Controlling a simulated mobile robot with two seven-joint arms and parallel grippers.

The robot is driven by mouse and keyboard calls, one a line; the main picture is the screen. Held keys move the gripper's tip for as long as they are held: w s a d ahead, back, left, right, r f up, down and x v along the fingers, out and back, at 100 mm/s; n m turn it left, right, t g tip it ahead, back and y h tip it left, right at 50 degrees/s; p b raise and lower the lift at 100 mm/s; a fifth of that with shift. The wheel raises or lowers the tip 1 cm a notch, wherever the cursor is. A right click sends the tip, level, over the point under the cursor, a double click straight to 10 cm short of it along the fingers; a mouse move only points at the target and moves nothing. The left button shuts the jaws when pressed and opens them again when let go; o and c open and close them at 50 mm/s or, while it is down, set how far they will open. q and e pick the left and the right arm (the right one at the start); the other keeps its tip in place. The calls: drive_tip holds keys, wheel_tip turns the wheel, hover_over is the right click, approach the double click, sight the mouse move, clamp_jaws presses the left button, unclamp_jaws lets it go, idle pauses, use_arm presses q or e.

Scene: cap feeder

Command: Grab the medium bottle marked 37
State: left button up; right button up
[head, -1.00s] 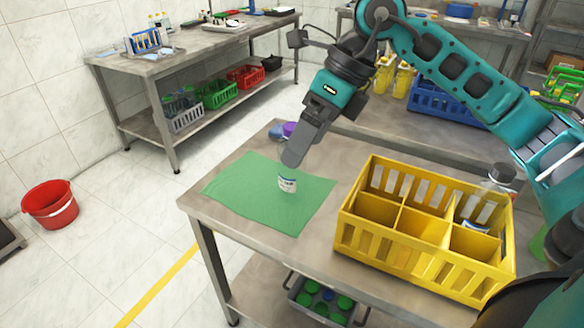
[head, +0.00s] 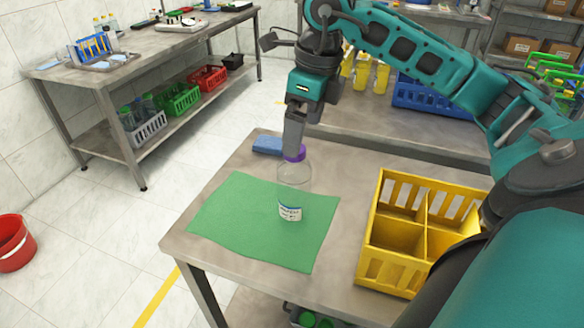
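A clear bottle with a purple cap (head: 294,153) and a white label (head: 290,213) stands upright on the green mat (head: 235,222). The number on its label is too small to read. My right gripper (head: 292,148) points straight down at the top of the bottle, with its fingers at the cap. One finger hides the other, so I cannot tell whether they are closed on the cap. My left gripper is out of view.
A yellow divided crate (head: 385,270) stands on the table to the right of the mat. A blue object (head: 267,145) lies at the table's back edge. A red bucket (head: 14,243) is on the floor at left.

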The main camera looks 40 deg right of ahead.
sight(294, 190)
drive_tip(key=f, duration=0.2)
drive_tip(key=w+f, duration=0.1)
drive_tip(key=f, duration=0.2)
drive_tip(key=a+f, duration=0.1)
drive_tip(key=f, duration=0.1)
drive_tip(key=shift+w+a+f, duration=0.1)
drive_tip(key=shift+w+f, duration=0.15)
drive_tip(key=shift+f, duration=0.15)
drive_tip(key=c, duration=1.4)
